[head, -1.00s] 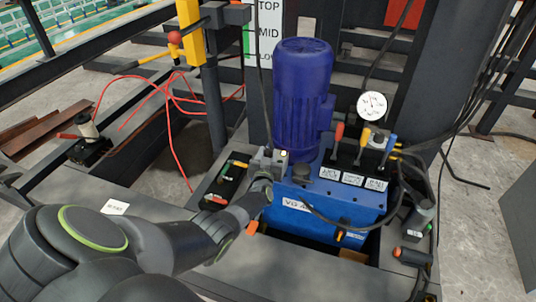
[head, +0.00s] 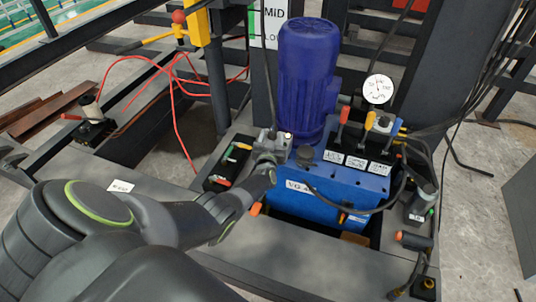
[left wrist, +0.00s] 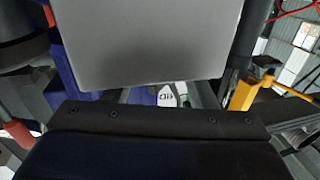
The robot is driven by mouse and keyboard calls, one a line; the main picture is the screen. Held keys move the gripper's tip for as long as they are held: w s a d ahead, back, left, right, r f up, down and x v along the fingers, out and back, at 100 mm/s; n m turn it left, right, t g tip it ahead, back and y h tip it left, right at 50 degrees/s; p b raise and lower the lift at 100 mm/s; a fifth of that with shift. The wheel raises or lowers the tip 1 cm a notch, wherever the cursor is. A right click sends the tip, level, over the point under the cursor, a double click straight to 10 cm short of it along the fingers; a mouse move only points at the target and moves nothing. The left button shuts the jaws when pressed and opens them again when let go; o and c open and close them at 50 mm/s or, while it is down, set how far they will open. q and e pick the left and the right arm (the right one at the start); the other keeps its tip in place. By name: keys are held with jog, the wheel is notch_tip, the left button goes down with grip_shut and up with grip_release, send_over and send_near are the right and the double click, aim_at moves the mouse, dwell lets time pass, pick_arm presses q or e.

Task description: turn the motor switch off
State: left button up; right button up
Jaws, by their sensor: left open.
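The blue motor (head: 306,75) stands upright on the blue hydraulic unit (head: 335,193). My left gripper (head: 269,141) is at the motor's lower left, beside a small grey housing that it largely covers. I cannot make out a switch lever there or its position. The gripper is open; whether it touches the housing cannot be told. In the left wrist view a plain grey surface (left wrist: 150,45) fills the upper middle, very close. A white piece with dark lettering (left wrist: 166,97) shows below it, partly hidden. My right gripper is not in view.
Red, yellow and blue levers stand on the unit near a white round gauge (head: 378,89). A yellow post (head: 197,22) and red cable (head: 180,120) are at the left. Black hoses loop at the right.

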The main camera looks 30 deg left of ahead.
aim_at(272, 136)
pick_arm(q)
jog(key=shift+s+d+r, duration=0.1)
jog(key=shift+s, duration=0.2)
jog(key=shift+s+d+p, duration=0.2)
jog(key=shift+s+p, duration=0.1)
jog(key=shift+p, duration=0.15)
jog(key=shift+p+v, duration=0.6)
jog(key=shift+v, duration=0.3)
jog(key=p+v, duration=0.4)
jog(key=v, duration=1)
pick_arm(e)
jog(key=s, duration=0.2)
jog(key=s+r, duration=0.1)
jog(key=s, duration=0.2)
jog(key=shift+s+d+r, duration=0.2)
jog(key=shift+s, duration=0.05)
pick_arm(q)
jog(key=shift+a, duration=0.1)
